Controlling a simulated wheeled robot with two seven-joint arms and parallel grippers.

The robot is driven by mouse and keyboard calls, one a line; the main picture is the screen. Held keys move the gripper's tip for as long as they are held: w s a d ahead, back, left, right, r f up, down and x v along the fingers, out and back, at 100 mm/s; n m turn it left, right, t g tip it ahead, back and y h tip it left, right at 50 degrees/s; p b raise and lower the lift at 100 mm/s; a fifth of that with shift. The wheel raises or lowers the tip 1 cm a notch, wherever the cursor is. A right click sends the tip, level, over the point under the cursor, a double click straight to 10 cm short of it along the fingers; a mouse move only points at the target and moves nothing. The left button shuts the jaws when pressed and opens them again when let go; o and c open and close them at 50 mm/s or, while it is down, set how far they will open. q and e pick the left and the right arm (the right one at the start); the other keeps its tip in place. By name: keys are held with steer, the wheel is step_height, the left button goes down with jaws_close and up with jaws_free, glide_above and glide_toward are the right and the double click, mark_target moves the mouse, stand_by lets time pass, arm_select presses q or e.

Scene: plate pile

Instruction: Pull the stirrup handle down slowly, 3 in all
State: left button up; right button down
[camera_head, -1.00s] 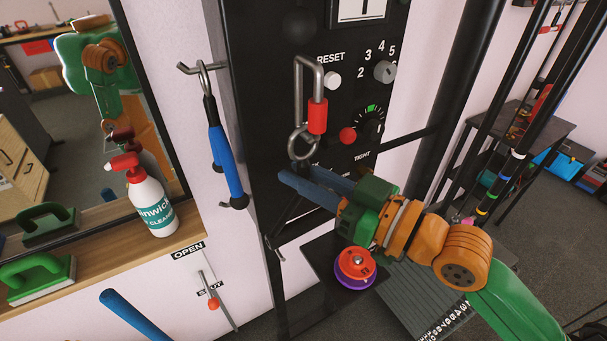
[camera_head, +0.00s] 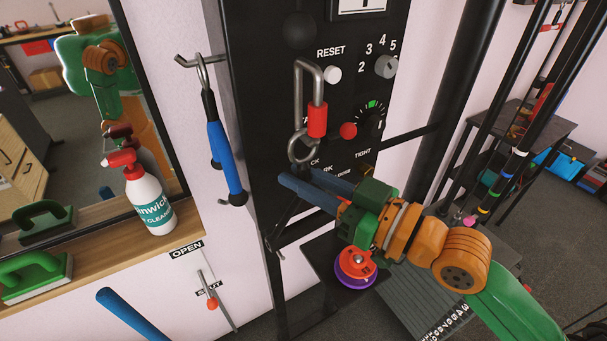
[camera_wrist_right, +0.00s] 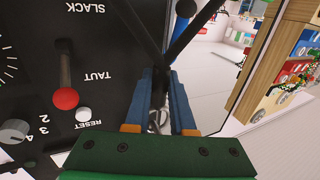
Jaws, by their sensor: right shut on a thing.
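A steel carabiner with a red sleeve (camera_head: 317,120) hangs in front of the black panel, with a ring below it. My right gripper (camera_head: 296,184) is at the ring, its blue fingers shut on the top of the stirrup handle. The handle's black straps (camera_head: 287,216) run down below the fingers in the head view. In the right wrist view the straps (camera_wrist_right: 179,42) spread from between the fingertips (camera_wrist_right: 162,75), with metal lying between the fingers. The handle's grip is mostly hidden. My left gripper is not in view.
Another handle with a blue grip (camera_head: 226,165) hangs on a wall hook to the left. The panel (camera_head: 270,120) carries a white reset button (camera_head: 332,74), a red-knobbed lever (camera_head: 348,130) and dials. A spray bottle (camera_head: 148,200) and green brush (camera_head: 35,277) stand on the shelf at left.

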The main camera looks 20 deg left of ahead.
steer(key=shift+f, duration=0.2)
steer(key=shift+f+b, duration=0.9)
steer(key=shift+f, duration=0.3)
steer(key=shift+f+b, duration=1)
steer(key=shift+f, duration=0.15)
